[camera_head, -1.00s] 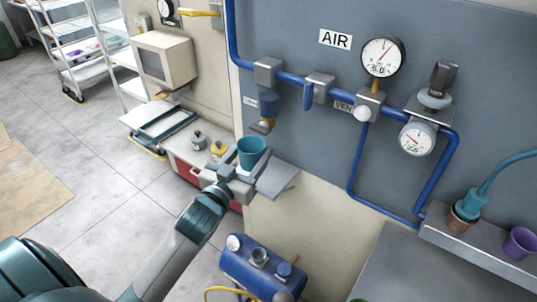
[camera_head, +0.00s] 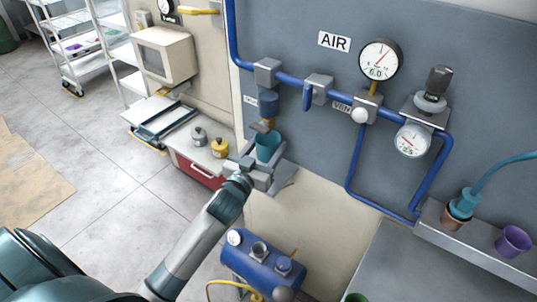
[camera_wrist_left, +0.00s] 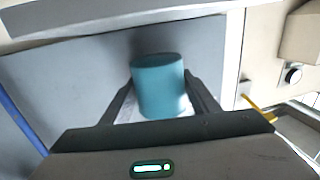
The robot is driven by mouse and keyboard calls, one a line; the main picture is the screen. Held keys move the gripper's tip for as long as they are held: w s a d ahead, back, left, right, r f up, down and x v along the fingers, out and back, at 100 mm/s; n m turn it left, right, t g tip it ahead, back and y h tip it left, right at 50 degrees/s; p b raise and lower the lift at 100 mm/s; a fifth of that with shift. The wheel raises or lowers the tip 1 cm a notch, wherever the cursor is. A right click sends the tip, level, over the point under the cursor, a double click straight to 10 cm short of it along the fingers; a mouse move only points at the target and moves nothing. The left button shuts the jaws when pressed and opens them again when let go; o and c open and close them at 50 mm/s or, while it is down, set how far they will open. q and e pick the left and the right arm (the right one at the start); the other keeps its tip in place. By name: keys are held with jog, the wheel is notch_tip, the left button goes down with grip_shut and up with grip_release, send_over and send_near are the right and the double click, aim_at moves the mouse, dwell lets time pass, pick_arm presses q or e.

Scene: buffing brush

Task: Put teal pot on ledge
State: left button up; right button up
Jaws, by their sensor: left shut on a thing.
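The teal pot (camera_head: 268,145) is upright in the head view, just under the blue and brass fitting on the pipe. My left gripper (camera_head: 262,168) is shut on it, and the wrist view shows the pot (camera_wrist_left: 159,85) between the two dark fingers (camera_wrist_left: 160,103). A small grey ledge (camera_head: 284,180) juts from the wall at the pot, partly hidden by my gripper. I cannot tell whether the pot touches it. My right gripper is not in view.
A blue tank with gauges (camera_head: 262,268) stands below. A blue pipe (camera_head: 291,78) runs along the grey wall with gauges. At right, a shelf (camera_head: 470,250) holds a brown pot (camera_head: 458,218) and a purple pot (camera_head: 513,241).

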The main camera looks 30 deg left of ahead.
aim_at(268, 154)
pick_arm(q)
jog(key=shift+f+p, duration=0.35)
jog(key=shift+f, duration=1.05)
jog(key=shift+o, duration=0.2)
jog(key=shift+f+p, duration=0.2)
jog(key=shift+p, duration=0.1)
jog(key=shift+w+f, duration=0.15)
jog(key=shift+f, duration=0.2)
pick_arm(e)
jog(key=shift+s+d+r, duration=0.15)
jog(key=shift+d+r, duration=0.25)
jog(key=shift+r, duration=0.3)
pick_arm(q)
jog(key=shift+f, duration=0.2)
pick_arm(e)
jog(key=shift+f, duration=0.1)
pick_arm(q)
jog(key=o, duration=1.1)
jog(key=shift+r, duration=0.2)
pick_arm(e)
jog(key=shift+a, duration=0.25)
